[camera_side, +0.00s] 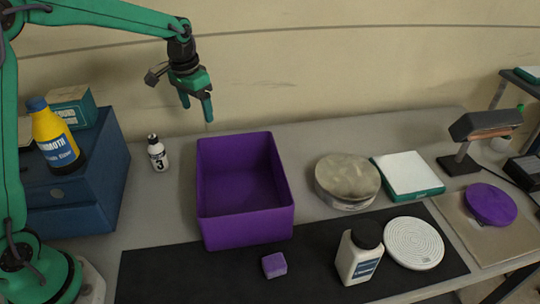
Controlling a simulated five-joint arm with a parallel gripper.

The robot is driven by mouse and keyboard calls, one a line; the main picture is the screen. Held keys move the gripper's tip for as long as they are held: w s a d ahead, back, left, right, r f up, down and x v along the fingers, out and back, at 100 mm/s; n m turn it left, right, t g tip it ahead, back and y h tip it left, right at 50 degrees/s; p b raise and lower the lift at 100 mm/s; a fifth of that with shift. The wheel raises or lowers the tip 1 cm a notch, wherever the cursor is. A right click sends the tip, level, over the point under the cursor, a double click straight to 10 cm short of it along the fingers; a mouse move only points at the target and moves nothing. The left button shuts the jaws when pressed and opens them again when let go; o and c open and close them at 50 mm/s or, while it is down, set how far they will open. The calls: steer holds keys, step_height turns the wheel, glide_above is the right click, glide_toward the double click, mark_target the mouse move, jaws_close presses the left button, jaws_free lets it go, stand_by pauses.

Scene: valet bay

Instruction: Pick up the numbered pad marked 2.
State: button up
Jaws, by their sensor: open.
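I cannot read a 2 on any pad. A white round pad (413,243) with concentric rings lies on the black mat (190,277), with a small dark mark near its front edge that is too small to read. A purple round pad (490,204) lies on a tan board at the right. A thick beige round pad (347,177) lies on the grey table right of the purple bin. My gripper (197,107) is open and empty, pointing down, high above the table behind the bin and well left of all the pads.
An open, empty purple bin (246,222) stands mid-table. A white dark-capped bottle (358,254) stands close to the ringed pad. A purple block (274,265), a bottle marked 3 (157,154), a white-topped green box (408,175) and a lamp-like stand (462,160) are around.

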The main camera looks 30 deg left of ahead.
steer(key=shift+g, duration=0.6)
steer(key=w+f, duration=0.1)
steer(key=f, duration=0.2)
steer(key=w+a+f, duration=0.1)
steer(key=w+f, duration=0.1)
steer(key=f, duration=0.1)
steer(key=w+f, duration=0.2)
steer(key=f, duration=0.1)
steer(key=shift+w+a, duration=0.25)
steer(key=shift+a, duration=0.15)
steer(key=shift+f, duration=1.25)
steer(key=shift+f, duration=0.1)
steer(key=shift+w+a+f, duration=0.1)
steer(key=shift+f, duration=2.4)
steer(key=shift+c, duration=0.5)
steer(key=c, duration=1)
